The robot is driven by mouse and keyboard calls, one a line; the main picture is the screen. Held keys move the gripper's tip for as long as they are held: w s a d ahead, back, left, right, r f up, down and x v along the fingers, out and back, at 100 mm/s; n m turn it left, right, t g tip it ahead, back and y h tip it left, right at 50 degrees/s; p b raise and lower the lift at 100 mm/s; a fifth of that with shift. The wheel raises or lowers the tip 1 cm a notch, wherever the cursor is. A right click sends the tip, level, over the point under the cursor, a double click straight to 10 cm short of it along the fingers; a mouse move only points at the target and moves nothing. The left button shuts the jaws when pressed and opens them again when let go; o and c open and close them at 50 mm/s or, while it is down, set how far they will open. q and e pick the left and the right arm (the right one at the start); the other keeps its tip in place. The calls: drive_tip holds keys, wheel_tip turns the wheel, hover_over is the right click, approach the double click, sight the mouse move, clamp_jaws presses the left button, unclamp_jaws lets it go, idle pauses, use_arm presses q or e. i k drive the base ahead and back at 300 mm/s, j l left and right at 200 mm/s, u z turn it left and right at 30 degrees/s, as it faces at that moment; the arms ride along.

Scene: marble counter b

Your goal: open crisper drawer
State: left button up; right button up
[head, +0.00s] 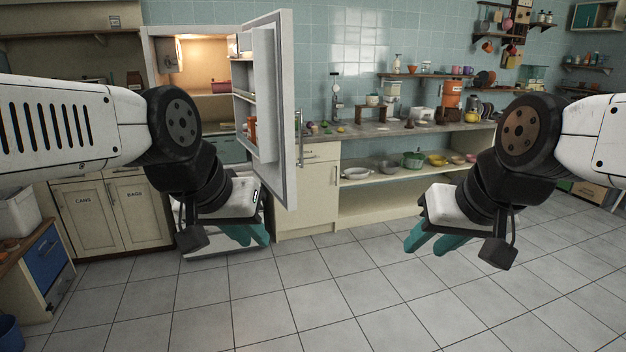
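The fridge (190,103) stands open at the back left, its inside lit warm at the top. Its door (284,110) is swung out to the right. A grey-green drawer front (233,150), which looks like the crisper drawer, shows low inside the fridge. It looks shut, and my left arm hides much of it. My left gripper (246,236) is in front of the fridge's lower part, with teal fingers spread and empty. My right gripper (432,240) hangs over the floor at the right, well away from the fridge, fingers apart and empty.
The open door's edge is close to the right of my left gripper. A counter (385,130) with a lower shelf of bowls runs along the back wall. Cupboards (105,215) stand left of the fridge. The tiled floor (330,290) in front is clear.

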sight(230, 150)
drive_tip(key=i+j, duration=0.8)
drive_tip(key=i+j+u, duration=0.1)
drive_tip(key=i+j, duration=0.7)
drive_tip(key=i, duration=0.2)
drive_tip(key=i+j, duration=0.2)
drive_tip(key=j, duration=0.2)
drive_tip(key=i+j, duration=0.25)
drive_tip(key=j, duration=0.2)
drive_tip(key=i+j, duration=0.2)
drive_tip(key=j, duration=0.2)
drive_tip(key=i+j, duration=0.25)
drive_tip(key=j, duration=0.2)
drive_tip(key=i+j, duration=0.2)
drive_tip(key=j, duration=0.25)
drive_tip(key=i, duration=0.2)
drive_tip(key=l+u, duration=0.05)
